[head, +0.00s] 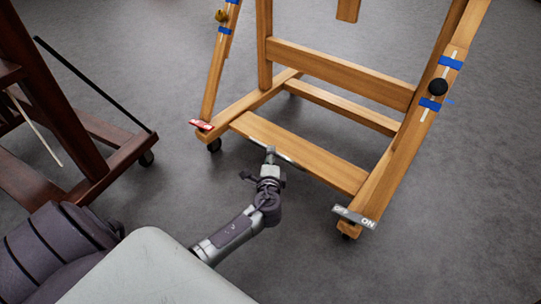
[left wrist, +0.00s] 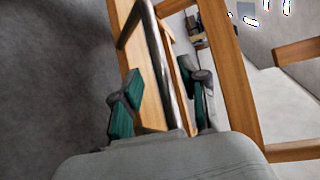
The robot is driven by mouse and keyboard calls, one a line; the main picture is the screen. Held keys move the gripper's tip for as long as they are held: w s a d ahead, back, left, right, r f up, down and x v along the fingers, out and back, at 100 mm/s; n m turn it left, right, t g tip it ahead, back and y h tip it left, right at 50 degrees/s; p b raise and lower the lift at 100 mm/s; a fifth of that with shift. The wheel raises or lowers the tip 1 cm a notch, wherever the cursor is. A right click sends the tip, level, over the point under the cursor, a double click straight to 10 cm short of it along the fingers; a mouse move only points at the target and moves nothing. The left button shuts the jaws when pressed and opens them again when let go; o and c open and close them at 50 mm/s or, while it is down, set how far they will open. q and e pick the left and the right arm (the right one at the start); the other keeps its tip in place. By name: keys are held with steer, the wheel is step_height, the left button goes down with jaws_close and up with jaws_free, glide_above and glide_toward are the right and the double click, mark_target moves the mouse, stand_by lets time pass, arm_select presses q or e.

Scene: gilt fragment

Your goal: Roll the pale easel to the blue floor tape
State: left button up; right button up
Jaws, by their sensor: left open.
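The pale easel (head: 330,80) is light wood on casters and fills the upper right of the head view. Its low front board (head: 310,155) has a thin metal bar along the front edge; the bar (left wrist: 167,55) also shows in the left wrist view. My left gripper (head: 269,160) is at this board. In the left wrist view its green-padded fingers (left wrist: 160,92) are apart, with the bar and board edge running between them; I cannot tell whether they touch. No blue tape shows on the floor. My right gripper is not in view.
A dark reddish-brown easel (head: 70,130) on casters stands at the left, apart from the pale one. Blue tape strips (head: 451,62) are on the pale easel's right post. An "ON" label (head: 355,217) marks its front right caster. Grey floor is clear at the right.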

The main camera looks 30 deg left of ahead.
arm_select(q)
steer(key=shift+b+x, duration=0.7)
steer(key=shift+x, duration=1.35)
jaws_close()
